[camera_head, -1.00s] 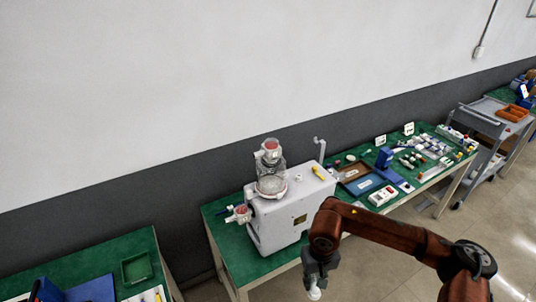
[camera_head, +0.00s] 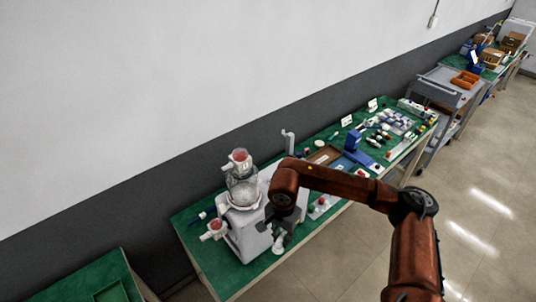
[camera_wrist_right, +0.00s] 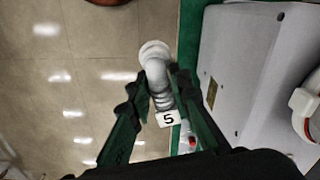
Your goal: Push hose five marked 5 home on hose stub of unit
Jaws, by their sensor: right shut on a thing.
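My right gripper (camera_head: 278,224) is shut on a short white ribbed hose (camera_wrist_right: 160,91), which carries a white tag marked 5 (camera_wrist_right: 168,119). The hose's round, flared end (camera_wrist_right: 154,52) points away from the wrist, over the floor. It also shows below the gripper in the head view (camera_head: 279,244). The unit (camera_head: 247,238) is a white box with a clear canister (camera_head: 242,188) on top, standing on the green table. In the right wrist view the unit (camera_wrist_right: 253,75) is to the right of the gripper, apart from the hose. I cannot make out the hose stub. My left gripper is out of view.
A red-and-white fitting (camera_head: 213,230) sticks out at the unit's left side. The green table (camera_head: 193,218) holds a blue stand (camera_head: 357,150), trays and several small parts farther right. A grey cart (camera_head: 440,90) stands beyond. The floor in front is clear.

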